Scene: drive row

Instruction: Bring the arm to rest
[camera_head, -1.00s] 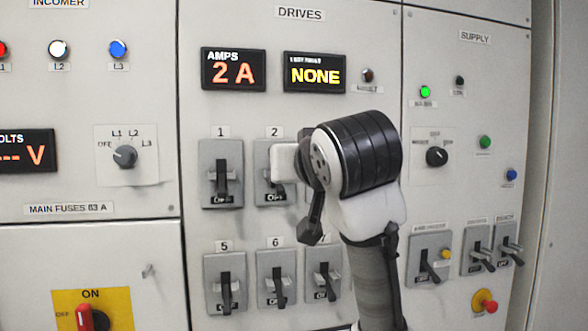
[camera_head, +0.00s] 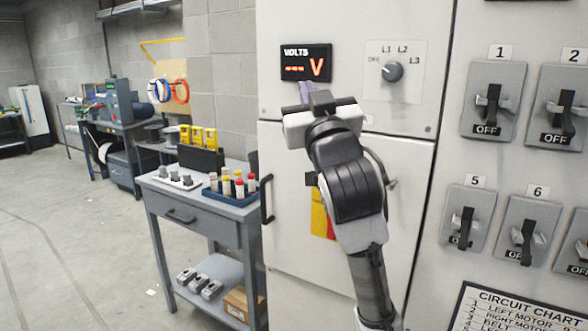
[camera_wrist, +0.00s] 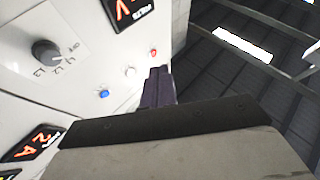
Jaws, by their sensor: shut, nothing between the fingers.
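My arm rises in front of the light cabinet in the head view, bent at a dark, ribbed joint. My gripper (camera_head: 306,92) is at its upper end, in front of the cabinet just below the VOLTS display (camera_head: 306,63). In the wrist view my gripper (camera_wrist: 159,84) shows as two dark fingers together, shut and empty. The fingers appear beside the panel face; whether they touch it I cannot tell. The arm partly hides the yellow plate (camera_head: 320,215) of the main switch.
The rotary selector (camera_head: 392,71) is right of the gripper, and drive switches (camera_head: 494,100) are farther right. A grey workbench (camera_head: 180,205) with a blue tray (camera_head: 228,197) of fuses stands left of the cabinet. Open floor (camera_head: 70,240) lies farther left.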

